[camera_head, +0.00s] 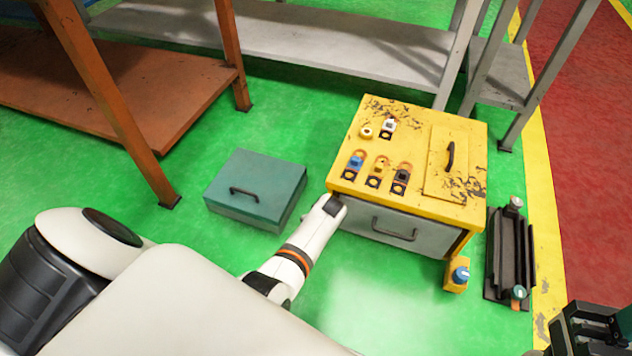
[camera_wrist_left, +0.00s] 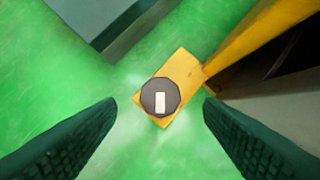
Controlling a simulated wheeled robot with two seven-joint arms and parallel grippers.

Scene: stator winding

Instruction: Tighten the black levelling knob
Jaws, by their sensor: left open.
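The black levelling knob (camera_wrist_left: 160,97) shows in the left wrist view as a dark round knob with a white bar mark. It sits on a yellow foot bracket (camera_wrist_left: 183,68) by a corner of the yellow cabinet (camera_head: 345,174). My left gripper (camera_wrist_left: 160,112) is open, with one dark green finger on each side of the knob, apart from it in the picture. In the head view my left arm reaches the cabinet's front left corner and hides the knob and left fingers. My right gripper (camera_head: 592,328) is partly in view at the bottom right; its jaws are unclear.
A teal box (camera_head: 258,182) stands left of the cabinet. A blue knob (camera_head: 460,274) sits at the cabinet's front right corner. A dark rack (camera_head: 508,248) lies to the right. The cabinet has a drawer handle (camera_head: 394,229) and several coloured items on top. Green floor is clear in front.

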